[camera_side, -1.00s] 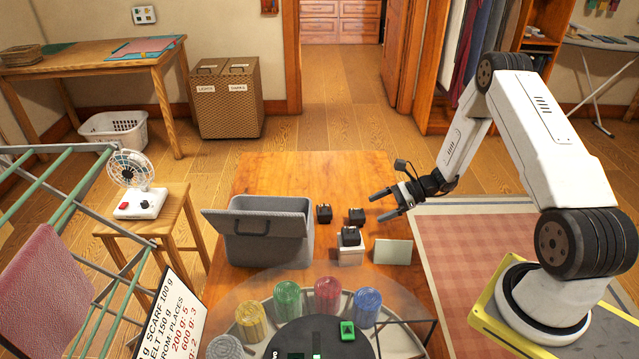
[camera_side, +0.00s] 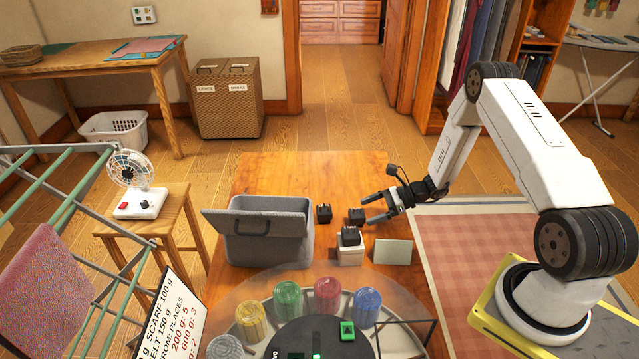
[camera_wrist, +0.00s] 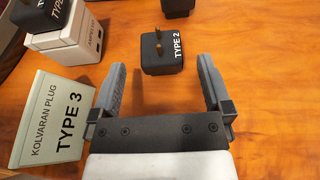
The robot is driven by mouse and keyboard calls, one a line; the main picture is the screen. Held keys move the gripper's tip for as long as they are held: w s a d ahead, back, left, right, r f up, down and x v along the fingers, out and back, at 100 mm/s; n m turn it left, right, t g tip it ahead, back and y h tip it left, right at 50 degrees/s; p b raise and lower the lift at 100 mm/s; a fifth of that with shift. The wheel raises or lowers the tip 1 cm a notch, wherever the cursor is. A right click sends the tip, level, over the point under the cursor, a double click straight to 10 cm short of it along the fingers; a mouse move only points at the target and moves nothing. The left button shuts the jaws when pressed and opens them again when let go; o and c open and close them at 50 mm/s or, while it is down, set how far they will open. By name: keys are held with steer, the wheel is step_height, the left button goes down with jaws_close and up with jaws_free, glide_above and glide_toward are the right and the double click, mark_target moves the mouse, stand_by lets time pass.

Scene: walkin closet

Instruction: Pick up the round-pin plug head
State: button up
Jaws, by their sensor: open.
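Three black plug heads are on the table. One, marked TYPE 2 (camera_wrist: 163,66), stands with two brass-coloured pins up; their exact shape is hard to tell. It also shows in the side view (camera_side: 356,216). Another black head (camera_side: 323,213) stands farther left; only its edge shows in the wrist view (camera_wrist: 178,6). The third black head (camera_side: 349,237) sits on a white adapter body (camera_side: 350,257); its type number is cut off. My gripper (camera_side: 368,209) is open and empty. In the wrist view, TYPE 2 is just beyond and between my fingertips (camera_wrist: 161,72).
A pale green card (camera_wrist: 55,122) reading "KOLVARAN PLUG TYPE 3" stands beside the adapter. A grey lidded bin (camera_side: 268,240) is to the left. A round tray with coloured canisters (camera_side: 327,295) is in front. The wooden table (camera_side: 310,175) is clear behind.

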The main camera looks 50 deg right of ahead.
mark_target(356, 209)
steer(key=shift+x, duration=2.35)
steer(key=c, duration=1.3)
steer(key=shift+r, duration=0.15)
steer(key=shift+r, duration=1.5)
steer(key=s+a+r, duration=0.3)
steer(key=s+r, duration=0.6)
steer(key=s, duration=0.4)
steer(key=shift+s+r, duration=0.3)
steer(key=shift+r, duration=0.1)
